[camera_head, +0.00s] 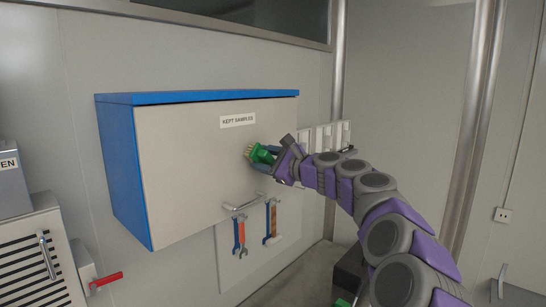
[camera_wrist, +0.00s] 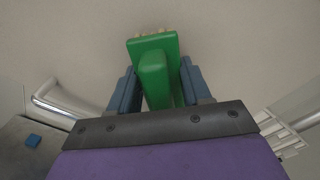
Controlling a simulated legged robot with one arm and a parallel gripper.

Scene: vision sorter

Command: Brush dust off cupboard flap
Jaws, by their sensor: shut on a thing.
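The cupboard flap (camera_head: 190,160) is a pale grey front panel on a blue wall cupboard (camera_head: 125,170), with a "KEPT SAMPLES" label (camera_head: 238,120) near its top. The flap looks closed, with a bar handle (camera_head: 243,201) at its lower edge. My gripper (camera_head: 270,162) is at the right part of the flap, shut on a green brush (camera_head: 262,154) with pale bristles. In the wrist view the brush (camera_wrist: 153,75) sits between the two blue fingers, bristles facing the flap. I cannot tell whether the bristles touch it. No dust can be made out.
Wrenches (camera_head: 239,235) and another tool (camera_head: 271,221) hang on a panel below the cupboard. A white rack (camera_head: 325,136) is on the wall behind my arm. A grey cabinet (camera_head: 38,262) and a red lever (camera_head: 105,280) stand at the lower left.

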